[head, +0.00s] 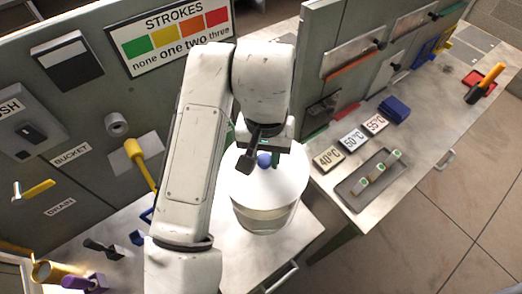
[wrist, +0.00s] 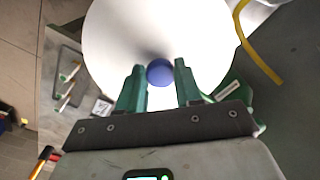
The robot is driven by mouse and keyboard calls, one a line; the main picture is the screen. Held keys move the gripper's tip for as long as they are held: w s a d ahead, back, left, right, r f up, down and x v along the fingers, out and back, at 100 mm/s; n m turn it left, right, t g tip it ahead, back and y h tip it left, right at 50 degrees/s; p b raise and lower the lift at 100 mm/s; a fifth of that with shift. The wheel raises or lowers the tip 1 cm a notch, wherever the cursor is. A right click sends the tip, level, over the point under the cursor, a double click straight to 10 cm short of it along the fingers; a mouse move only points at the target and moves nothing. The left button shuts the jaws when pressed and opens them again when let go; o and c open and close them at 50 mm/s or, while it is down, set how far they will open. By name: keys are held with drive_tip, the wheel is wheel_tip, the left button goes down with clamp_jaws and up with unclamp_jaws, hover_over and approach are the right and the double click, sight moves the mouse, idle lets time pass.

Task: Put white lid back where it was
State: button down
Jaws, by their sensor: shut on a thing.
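The white lid (head: 285,182) is a round white disc with a blue knob (head: 264,160) at its middle. In the head view it is over the top of a pale cylindrical container (head: 264,217); I cannot tell whether it rests fully on the rim. My gripper (head: 262,158) reaches down from above to the knob. In the wrist view the lid (wrist: 120,35) fills the upper middle, and the green fingers of my gripper (wrist: 160,75) stand on both sides of the blue knob, shut on it. The container is hidden below the lid there.
A grey panel with a STROKES sign (head: 170,35) stands behind. To the right, a bench holds temperature cards (head: 352,140), a tray (head: 348,191) and blue blocks (head: 394,109). A yellow handle (head: 139,160) sticks out left of my arm. Tiled floor (head: 450,210) is clear at right.

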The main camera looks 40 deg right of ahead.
sight(264, 173)
drive_tip(key=shift+f+b, duration=2.75)
drive_tip(key=shift+f, duration=0.55)
drive_tip(key=shift+f+b, duration=0.3)
drive_tip(key=shift+f, duration=0.15)
drive_tip(key=c, duration=0.7)
unclamp_jaws()
drive_tip(key=shift+r, duration=0.1)
wheel_tip(264, 173, up, 11)
drive_tip(key=shift+f+p, duration=0.15)
drive_tip(key=shift+p, duration=0.2)
